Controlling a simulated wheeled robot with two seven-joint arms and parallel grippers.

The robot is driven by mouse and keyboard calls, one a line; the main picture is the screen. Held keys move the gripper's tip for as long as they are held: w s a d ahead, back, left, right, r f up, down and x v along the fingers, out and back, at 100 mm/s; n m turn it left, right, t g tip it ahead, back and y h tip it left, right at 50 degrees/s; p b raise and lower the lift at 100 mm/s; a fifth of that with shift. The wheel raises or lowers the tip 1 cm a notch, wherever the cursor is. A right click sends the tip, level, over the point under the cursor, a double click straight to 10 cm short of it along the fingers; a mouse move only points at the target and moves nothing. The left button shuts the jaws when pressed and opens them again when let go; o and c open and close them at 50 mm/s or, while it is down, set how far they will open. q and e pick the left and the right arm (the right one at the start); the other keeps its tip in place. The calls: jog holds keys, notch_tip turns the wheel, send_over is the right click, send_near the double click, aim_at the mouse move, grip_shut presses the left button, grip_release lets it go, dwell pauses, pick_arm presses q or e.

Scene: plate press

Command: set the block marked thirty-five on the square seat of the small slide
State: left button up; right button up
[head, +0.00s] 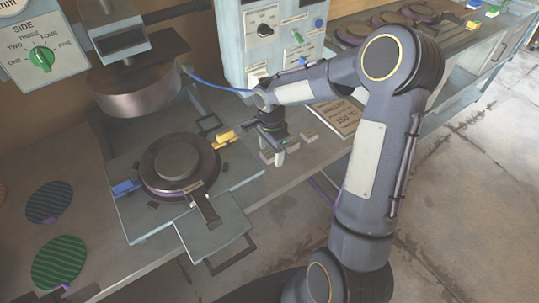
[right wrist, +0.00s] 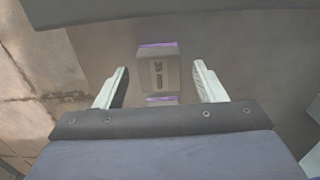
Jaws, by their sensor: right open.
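The block marked 35 mm (right wrist: 157,72) is grey with purple at its edge. In the right wrist view it stands between the two pale fingers of my right gripper (right wrist: 160,70), with a gap on each side. My right gripper (head: 280,152) is open and empty, low over a row of small blocks in the head view. The number cannot be read there. A grey slide plate (head: 217,236) with a dark handle sticks out at the front of the press base. A small dark square outline (head: 209,124) lies behind the round plate; I cannot tell whether it is the seat. My left gripper is not in view.
A round dark plate stack (head: 180,165) sits on the press base between a blue clamp (head: 125,187) and a yellow clamp (head: 226,137). The press head (head: 135,88) hangs above. Another small block (head: 309,135) stands right of my gripper, near a sign (head: 338,117).

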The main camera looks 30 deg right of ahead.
aim_at(271, 153)
jog(key=shift+c, duration=0.2)
jog(key=c, duration=1.2)
jog(key=shift+r, duration=0.1)
jog(key=shift+r, duration=0.2)
notch_tip(271, 153, up, 3)
jog(key=shift+s+r, duration=0.15)
jog(key=s+a+r, duration=0.1)
jog(key=s+r, duration=0.3)
jog(key=s, duration=0.2)
jog(key=s+a+r+b, duration=0.1)
jog(key=s+a+r, duration=0.1)
jog(key=s+r, duration=0.3)
jog(key=shift+s+a, duration=0.2)
jog(key=shift+s, duration=1.05)
